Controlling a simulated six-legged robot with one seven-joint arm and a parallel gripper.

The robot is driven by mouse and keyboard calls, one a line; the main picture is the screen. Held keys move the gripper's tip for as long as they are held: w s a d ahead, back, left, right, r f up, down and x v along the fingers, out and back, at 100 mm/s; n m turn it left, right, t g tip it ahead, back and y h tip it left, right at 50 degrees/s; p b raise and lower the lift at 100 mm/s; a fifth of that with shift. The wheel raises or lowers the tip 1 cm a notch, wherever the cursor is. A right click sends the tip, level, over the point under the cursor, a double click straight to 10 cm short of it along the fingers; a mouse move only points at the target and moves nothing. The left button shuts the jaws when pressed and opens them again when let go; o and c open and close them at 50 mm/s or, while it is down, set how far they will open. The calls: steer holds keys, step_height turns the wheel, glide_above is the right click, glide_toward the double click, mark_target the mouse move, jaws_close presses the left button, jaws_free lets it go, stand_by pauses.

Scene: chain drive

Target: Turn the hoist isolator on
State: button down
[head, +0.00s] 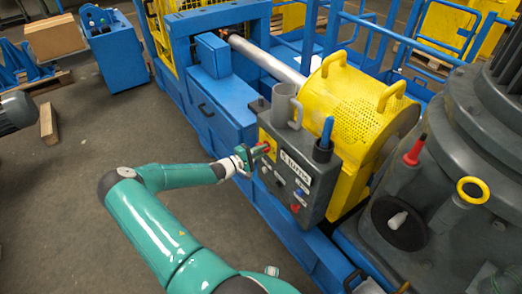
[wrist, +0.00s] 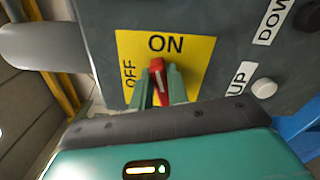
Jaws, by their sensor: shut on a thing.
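The hoist isolator is a red rotary handle (wrist: 158,76) on a yellow plate (wrist: 193,62) marked ON at the top and OFF at the left in the wrist view. The handle stands nearly upright there, its upper end just below the ON lettering and leaning slightly left. My gripper (wrist: 159,88) is shut on it, one green finger on each side. In the head view my gripper (head: 252,156) is at the left part of the grey control box (head: 322,188), against the yellow plate (head: 267,138).
UP and DOWN labels and a white button (wrist: 264,88) are right of the plate. A grey cup-like holder (head: 285,103) tops the box. A yellow perforated guard (head: 345,100) stands behind it, and a blue frame (head: 235,125) runs alongside. Open floor (head: 95,145) lies left.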

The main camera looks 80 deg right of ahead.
steer(key=shift+w+f+m, duration=0.1)
steer(key=shift+f+m, duration=0.05)
steer(key=shift+m, duration=0.65)
steer(key=shift+f+m, duration=0.1)
steer(key=shift+m, duration=0.7)
steer(key=c, duration=1.4)
jaws_free()
steer(key=shift+o, duration=0.2)
steer(key=shift+a, duration=0.15)
steer(key=v, duration=1.3)
steer(key=shift+w+a, duration=0.2)
steer(key=shift+w, duration=0.05)
